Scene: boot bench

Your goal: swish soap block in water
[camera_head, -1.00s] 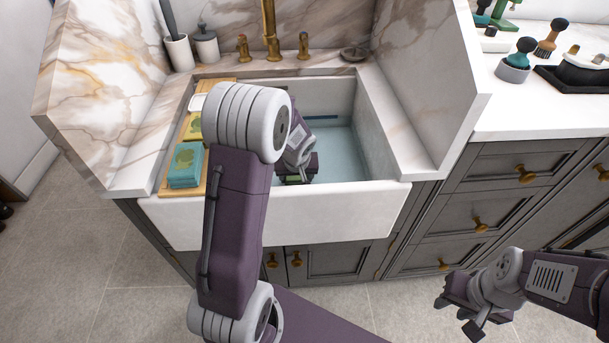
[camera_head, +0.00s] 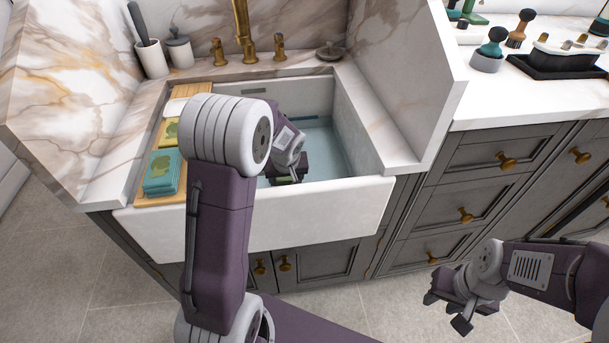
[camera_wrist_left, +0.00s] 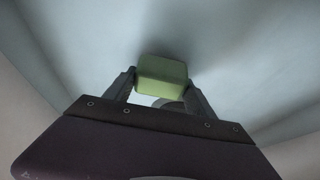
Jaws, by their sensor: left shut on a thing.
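A green soap block (camera_wrist_left: 161,78) is clamped between the two fingers of my left gripper (camera_wrist_left: 160,90) in the left wrist view. In the head view the left gripper (camera_head: 287,177) is down inside the white sink (camera_head: 330,212), and only a sliver of the green soap (camera_head: 283,181) shows beneath it. Pale blue water (camera_head: 325,150) fills the sink floor. I cannot tell how deep the soap is in the water. My right gripper (camera_head: 447,311) is open and empty, low in front of the cabinets.
A wooden board (camera_head: 160,200) on the sink's left rim holds a teal block (camera_head: 162,172), a yellow bar (camera_head: 172,131) and a white item (camera_head: 176,107). A brass faucet (camera_head: 243,30) stands behind. Brushes (camera_head: 489,50) stand on the right counter. A tall marble side wall bounds the sink's right.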

